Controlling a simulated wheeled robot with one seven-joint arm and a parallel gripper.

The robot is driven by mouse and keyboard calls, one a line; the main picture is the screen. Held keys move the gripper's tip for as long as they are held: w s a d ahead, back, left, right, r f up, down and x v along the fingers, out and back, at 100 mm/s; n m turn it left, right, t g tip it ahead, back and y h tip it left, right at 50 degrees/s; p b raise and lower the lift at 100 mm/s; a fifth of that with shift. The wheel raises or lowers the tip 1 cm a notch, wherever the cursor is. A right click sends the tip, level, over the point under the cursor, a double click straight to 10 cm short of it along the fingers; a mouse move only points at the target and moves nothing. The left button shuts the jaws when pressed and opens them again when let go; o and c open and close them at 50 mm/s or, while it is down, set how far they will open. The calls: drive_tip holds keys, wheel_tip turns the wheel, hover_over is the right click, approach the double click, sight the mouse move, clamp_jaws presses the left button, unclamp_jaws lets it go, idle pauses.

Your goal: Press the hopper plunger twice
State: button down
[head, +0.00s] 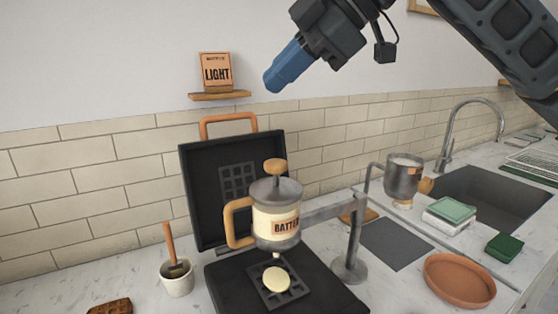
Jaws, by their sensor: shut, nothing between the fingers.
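The batter hopper (277,218) is a cream canister with a grey lid, a wooden side handle and a "BATTER" label. Its plunger (275,166) is a wooden knob on top of the lid. The hopper hangs from a grey stand over the open black waffle iron (222,298). A pale round of batter (277,280) lies on the iron's lower grid, below the spout. My gripper (272,86), with blue fingers, is shut and empty. It is above the plunger in the picture, apart from it, in front of the wall.
A small shelf (220,96) holds a "LIGHT" box. A white pot (176,279) with a wooden-handled tool stands left of the iron. Right are a metal pitcher (403,177), a terracotta dish (460,281), a green sponge (504,248) and a sink (496,195).

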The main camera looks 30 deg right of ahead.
drive_tip(key=b, duration=0.7)
hover_over(282, 162)
wheel_tip(282, 162, down, 8)
drive_tip(key=shift+f, duration=0.4)
idle(1.4)
drive_tip(key=shift+f, duration=0.4)
drive_tip(key=shift+f+b, duration=0.45)
drive_tip(key=shift+f, duration=0.25)
idle(0.8)
idle(0.3)
drive_tip(key=shift+r+p, duration=1)
drive_tip(key=shift+r, duration=0.15)
